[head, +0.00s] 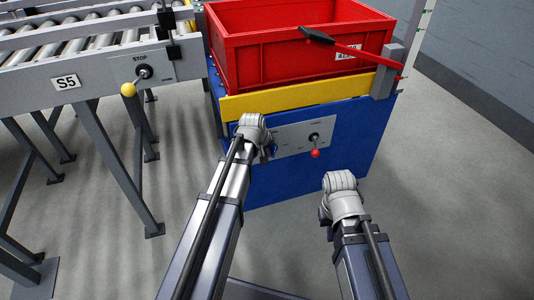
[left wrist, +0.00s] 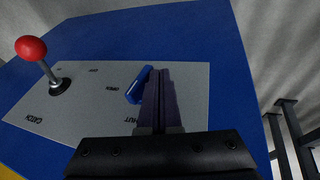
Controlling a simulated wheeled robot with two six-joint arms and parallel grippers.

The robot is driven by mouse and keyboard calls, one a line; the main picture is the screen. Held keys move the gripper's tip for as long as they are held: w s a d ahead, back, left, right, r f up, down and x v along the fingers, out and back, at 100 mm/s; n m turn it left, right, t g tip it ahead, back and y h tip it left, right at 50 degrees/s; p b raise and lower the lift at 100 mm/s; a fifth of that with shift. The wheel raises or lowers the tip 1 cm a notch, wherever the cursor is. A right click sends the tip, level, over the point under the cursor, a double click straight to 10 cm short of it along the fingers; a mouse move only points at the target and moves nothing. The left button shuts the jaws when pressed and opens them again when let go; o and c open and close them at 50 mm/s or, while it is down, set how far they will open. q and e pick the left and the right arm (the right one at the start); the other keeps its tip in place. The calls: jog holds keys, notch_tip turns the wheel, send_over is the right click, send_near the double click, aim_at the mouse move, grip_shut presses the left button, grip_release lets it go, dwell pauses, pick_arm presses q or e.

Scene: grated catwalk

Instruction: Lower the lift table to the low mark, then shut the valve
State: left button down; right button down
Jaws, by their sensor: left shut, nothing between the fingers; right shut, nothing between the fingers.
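The lift table has a blue base (head: 350,150) and a yellow band (head: 300,92). A red lever with a black grip (head: 317,35) slants down across the crate front to a grey block (head: 387,75). A pale upright strip (head: 418,35) stands at the right corner; its marks are not readable. The grey panel (head: 290,140) carries a red-knobbed lever (head: 315,153), by CATCH in the left wrist view (left wrist: 31,49). My left gripper (head: 268,150) is shut and empty beside the blue valve handle (left wrist: 138,85); contact is unclear. My right gripper (head: 340,190) is shut, below the panel, fingertips mostly hidden.
A red crate (head: 270,62) sits on the lift table. At the left, a roller conveyor (head: 75,35) on grey legs carries a STOP switch (head: 145,72) and a yellow knob (head: 128,90). A grey wall (head: 490,50) stands at the right. Floor right of the table is clear.

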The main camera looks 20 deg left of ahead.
pick_arm(q)
jog(key=shift+s+f+b, duration=0.1)
jog(key=shift+f+b, duration=0.35)
jog(key=shift+f, duration=0.1)
pick_arm(e)
jog(key=shift+f, duration=0.5)
pick_arm(q)
jog(key=shift+r, duration=0.1)
